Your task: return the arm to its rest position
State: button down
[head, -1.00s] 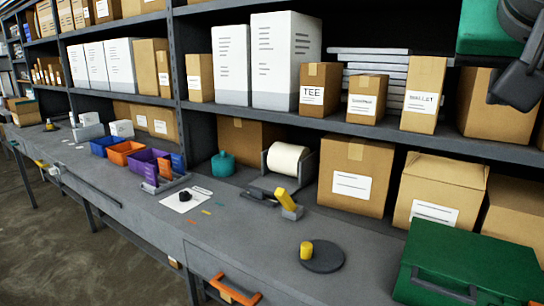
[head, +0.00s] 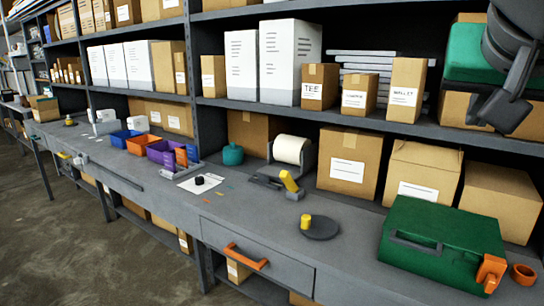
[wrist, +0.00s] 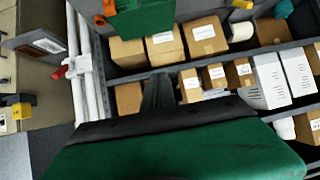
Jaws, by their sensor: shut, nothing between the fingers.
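My gripper (head: 487,110) is at the upper right of the head view, dark grey, below a rounded dark wrist link. It is shut and empty. The exact gap between gripper and shelf cannot be told.
A green case (head: 440,240) with an orange latch stands at the bench's right end. A large green surface (wrist: 180,150) fills the wrist view's bottom. Open floor (head: 100,240) lies left of the bench.

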jog(key=w+a+f+n+g+y+p, duration=0.1)
jog(key=w+a+f+y, duration=0.15)
jog(key=f, duration=0.45)
jog(key=w+a+f+n+g+y+p, duration=0.1)
jog(key=w+f, duration=0.2)
jog(key=f, duration=0.4)
jog(key=w+a+f+n+g+y+p, duration=0.1)
jog(key=w+a+f+y+p, duration=0.15)
jog(key=f, duration=0.45)
jog(key=s+a+f+n+g, duration=0.1)
jog(key=s+f, duration=0.1)
jog(key=f, duration=0.6)
jog(key=s+a+f+n+g+p, duration=0.1)
jog(key=s+a+f, duration=0.1)
jog(key=f, duration=0.5)
jog(key=s+a+f+n+g, duration=0.1)
jog(key=s+f, duration=0.2)
jog(key=f, duration=0.5)
jog(key=shift+s+a+f+h, duration=0.15)
jog(key=shift+s+f+h, duration=0.1)
jog(key=shift+f+h, duration=0.1)
